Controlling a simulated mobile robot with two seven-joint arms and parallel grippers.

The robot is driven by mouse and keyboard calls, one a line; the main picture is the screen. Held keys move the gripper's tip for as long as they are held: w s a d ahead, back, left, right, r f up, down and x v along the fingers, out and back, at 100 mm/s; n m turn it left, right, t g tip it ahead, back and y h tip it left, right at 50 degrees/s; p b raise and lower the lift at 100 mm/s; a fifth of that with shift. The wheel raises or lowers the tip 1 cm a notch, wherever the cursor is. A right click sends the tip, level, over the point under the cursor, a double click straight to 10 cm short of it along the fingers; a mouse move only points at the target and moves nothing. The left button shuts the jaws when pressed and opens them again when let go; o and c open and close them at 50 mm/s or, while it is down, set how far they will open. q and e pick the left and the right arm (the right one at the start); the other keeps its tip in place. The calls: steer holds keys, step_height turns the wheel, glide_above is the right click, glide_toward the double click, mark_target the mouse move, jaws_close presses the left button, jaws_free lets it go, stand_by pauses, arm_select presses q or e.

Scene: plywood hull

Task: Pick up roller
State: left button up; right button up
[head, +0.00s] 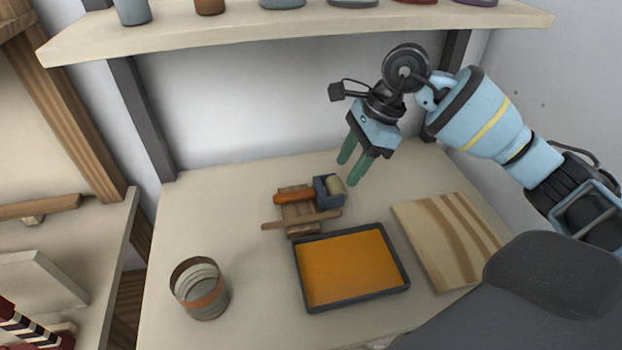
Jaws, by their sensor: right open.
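The roller (335,186) lies on a small wooden rest (299,211) near the middle of the table. My left gripper is not in view.
A tray of orange paint (350,267) lies in front of the rest. A striped wooden board (447,240) lies to its right and an open can (200,288) stands at left. A thin stick (300,220) crosses the rest. A shelf (300,33) with pots hangs above.

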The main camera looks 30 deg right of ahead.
steer(key=shift+s+a+r, duration=0.1)
steer(key=shift+a+r, duration=0.05)
steer(key=shift+a, duration=0.15)
steer(key=p, duration=0.2)
glide_above(276, 196)
steer(key=s+d, duration=0.1)
steer(key=d, duration=0.2)
steer(key=shift+a, duration=0.15)
steer(key=shift+x, duration=2.6)
steer(key=shift+w+a, duration=0.1)
steer(key=shift+a, duration=0.05)
jaws_close()
steer(key=shift+r, duration=0.1)
